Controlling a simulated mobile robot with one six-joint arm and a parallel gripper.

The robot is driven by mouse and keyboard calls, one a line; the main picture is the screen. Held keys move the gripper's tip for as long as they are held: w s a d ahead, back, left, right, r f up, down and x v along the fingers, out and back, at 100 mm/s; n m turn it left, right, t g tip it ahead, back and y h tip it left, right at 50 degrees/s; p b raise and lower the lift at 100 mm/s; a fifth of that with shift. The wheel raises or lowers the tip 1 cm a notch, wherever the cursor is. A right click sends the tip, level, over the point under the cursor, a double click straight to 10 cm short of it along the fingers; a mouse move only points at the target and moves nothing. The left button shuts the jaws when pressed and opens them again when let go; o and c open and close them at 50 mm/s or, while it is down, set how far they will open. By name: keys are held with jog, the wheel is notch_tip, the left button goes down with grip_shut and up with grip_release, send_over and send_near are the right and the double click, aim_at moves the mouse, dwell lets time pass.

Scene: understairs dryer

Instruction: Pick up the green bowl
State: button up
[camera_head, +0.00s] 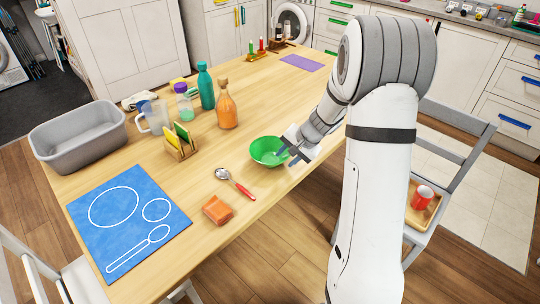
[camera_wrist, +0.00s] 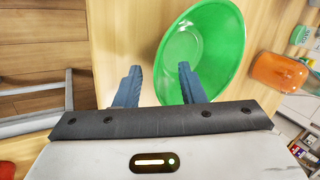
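The green bowl (camera_head: 268,151) stands upright and empty on the wooden table, near its right edge. My gripper (camera_head: 290,158) is at the bowl's right side, with its fingers pointing toward the bowl in the head view. In the wrist view, the bowl (camera_wrist: 203,50) fills the upper middle. My gripper's two blue fingers (camera_wrist: 160,88) are spread apart with a gap between them. The right finger overlaps the bowl's near rim in the picture, and the left finger is outside the bowl over the table. I cannot tell whether either finger touches the bowl.
A spoon with a red handle (camera_head: 236,183) and an orange block (camera_head: 217,210) lie left of the bowl. An orange bottle (camera_head: 227,110) and a card holder (camera_head: 181,147) stand behind. A grey tub (camera_head: 78,135) and blue mat (camera_head: 129,218) are further left. A purple mat (camera_head: 302,63) lies far back.

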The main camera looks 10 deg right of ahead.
jog(key=shift+x, duration=1.05)
jog(key=shift+c, duration=0.6)
grip_shut()
